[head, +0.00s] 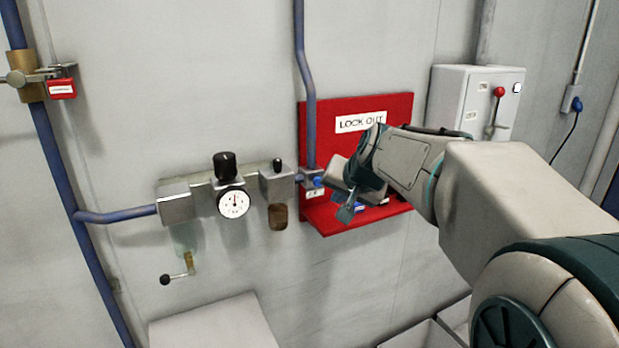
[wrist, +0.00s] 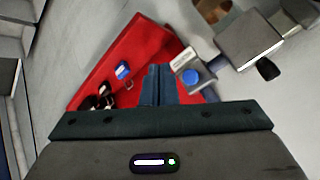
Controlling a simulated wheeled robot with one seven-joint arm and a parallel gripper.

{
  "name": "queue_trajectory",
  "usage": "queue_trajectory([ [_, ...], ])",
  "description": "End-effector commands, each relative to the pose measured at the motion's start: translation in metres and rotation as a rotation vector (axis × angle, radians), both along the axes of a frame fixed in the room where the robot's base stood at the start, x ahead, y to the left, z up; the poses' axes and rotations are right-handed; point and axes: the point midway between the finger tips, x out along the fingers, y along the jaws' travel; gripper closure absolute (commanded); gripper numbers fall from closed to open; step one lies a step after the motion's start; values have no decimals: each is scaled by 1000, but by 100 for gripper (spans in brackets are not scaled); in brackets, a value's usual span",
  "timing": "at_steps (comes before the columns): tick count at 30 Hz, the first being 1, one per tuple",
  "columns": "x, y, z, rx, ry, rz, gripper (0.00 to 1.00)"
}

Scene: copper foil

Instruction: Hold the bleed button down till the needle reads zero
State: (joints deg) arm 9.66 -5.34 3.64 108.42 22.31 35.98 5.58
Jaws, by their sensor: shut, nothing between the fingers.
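The round white gauge (head: 234,204) sits below a black knob on the wall-mounted air unit. Its needle looks to point roughly upward; the scale is too small to read. A blue round button (head: 319,182) is on a small grey block at the right end of the unit; it also shows in the wrist view (wrist: 191,77) beside a white label. I take it for the bleed button. My gripper (head: 345,214) is shut and empty, just right of and below the button in the head view. In the wrist view its fingers (wrist: 158,84) are left of the button, apart from it.
A red lockout board (head: 373,108) with a shelf is behind my gripper; small blue and dark items sit on it. A blue pipe (head: 305,80) runs down to the button block. A grey switch box (head: 470,98) with a red-knobbed lever is on the right.

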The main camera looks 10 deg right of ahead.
Motion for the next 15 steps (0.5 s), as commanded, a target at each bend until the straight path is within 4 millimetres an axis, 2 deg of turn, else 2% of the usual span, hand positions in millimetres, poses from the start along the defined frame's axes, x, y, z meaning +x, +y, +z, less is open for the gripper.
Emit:
queue_trajectory([
  [6,28,10,2,0,2,2,100],
  [15,46,15,0,-1,0,1,100],
])
